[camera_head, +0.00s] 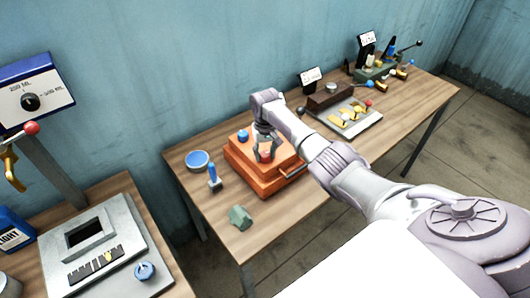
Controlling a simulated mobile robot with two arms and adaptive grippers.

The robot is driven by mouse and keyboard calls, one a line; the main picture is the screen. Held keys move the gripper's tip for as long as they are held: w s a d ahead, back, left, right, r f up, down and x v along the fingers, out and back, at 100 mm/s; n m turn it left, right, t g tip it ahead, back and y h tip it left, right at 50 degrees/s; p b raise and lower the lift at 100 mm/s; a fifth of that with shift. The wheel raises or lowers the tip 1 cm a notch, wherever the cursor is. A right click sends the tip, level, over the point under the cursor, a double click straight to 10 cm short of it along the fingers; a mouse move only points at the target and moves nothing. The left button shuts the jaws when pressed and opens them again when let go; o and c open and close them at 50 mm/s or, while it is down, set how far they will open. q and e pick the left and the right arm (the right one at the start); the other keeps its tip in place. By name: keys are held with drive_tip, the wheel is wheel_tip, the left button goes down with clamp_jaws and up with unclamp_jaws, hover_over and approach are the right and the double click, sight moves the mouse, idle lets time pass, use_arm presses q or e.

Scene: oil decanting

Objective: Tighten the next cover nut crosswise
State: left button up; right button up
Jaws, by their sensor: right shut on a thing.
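An orange stepped housing (245,165) stands on the wooden table, with a handle-like bar at its right side. A blue round knob or nut (243,136) sits on its top at the back left. Other nuts on the cover are too small or hidden to make out. My left gripper is not in view.
A blue bowl (198,160), a blue-handled tool (213,177) and a green-grey block (240,217) are left of and in front of the housing. A tray (345,118) with yellow parts lies to the right. A grey panel (105,250) stands on the left table.

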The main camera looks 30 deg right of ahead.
sight(265, 153)
drive_tip(key=m, duration=0.3)
drive_tip(key=shift+m, duration=0.5)
drive_tip(key=o, duration=1.1)
drive_tip(key=shift+o, duration=0.2)
drive_tip(key=shift+r, duration=0.2)
wheel_tip(265, 153, up, 12)
drive_tip(key=shift+f, duration=0.2)
